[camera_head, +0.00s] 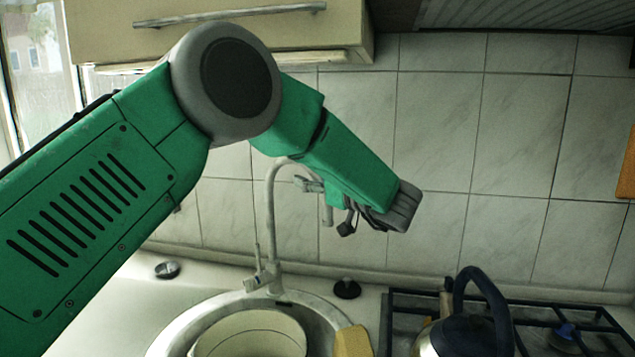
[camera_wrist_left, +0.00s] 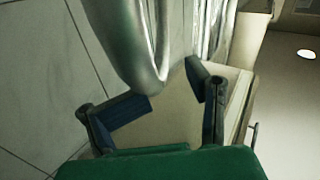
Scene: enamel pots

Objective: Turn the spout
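The tap's pale metal spout (camera_head: 270,205) rises from behind the sink and bends over to the right at its top. My arm and gripper partly hide its far end. My left gripper (camera_head: 318,203) is beside the upper, outer part of the spout, below my green forearm. In the left wrist view the shiny curved spout (camera_wrist_left: 135,45) looms close, with its bend near the fingers. The left gripper (camera_wrist_left: 171,86) is open there, its two dark fingers spread apart. I cannot tell whether either finger touches the spout. My right gripper is in neither view.
A round sink (camera_head: 215,305) holds a large pale pot (camera_head: 250,335). A yellow sponge (camera_head: 352,342) lies at its right rim. A dark kettle (camera_head: 465,335) stands on the stove (camera_head: 540,325) at the right. A cupboard (camera_head: 215,30) hangs above; the tiled wall (camera_head: 520,130) is behind.

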